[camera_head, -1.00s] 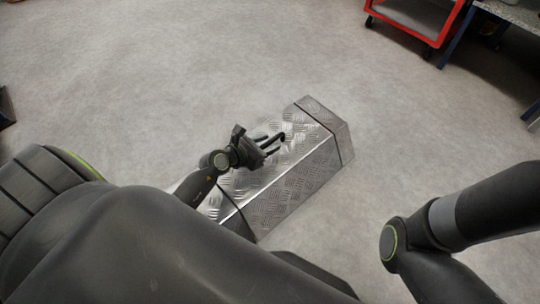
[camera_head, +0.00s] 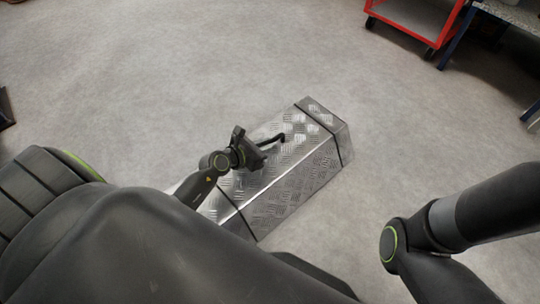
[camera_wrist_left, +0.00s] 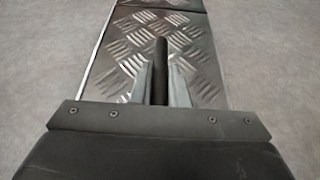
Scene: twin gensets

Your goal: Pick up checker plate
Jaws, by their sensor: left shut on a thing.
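The checker plate (camera_head: 300,172) is a long, shiny metal box shape with a raised tread pattern and dark bands near its ends. It lies on the floor in the middle of the head view, and its near end is hidden by my body. A dark bar-like handle (camera_head: 279,138) stands over its top face. My left gripper (camera_head: 263,149) is shut on this handle. In the left wrist view, grey fingers (camera_wrist_left: 166,82) close on both sides of the dark handle (camera_wrist_left: 160,60), with the tread surface (camera_wrist_left: 122,55) behind. My right gripper is out of view.
A red cart (camera_head: 415,35) stands at the top right, beside a table (camera_head: 510,14) with blue legs. My right arm crosses the lower right. The grey floor (camera_head: 160,70) around the plate is clear.

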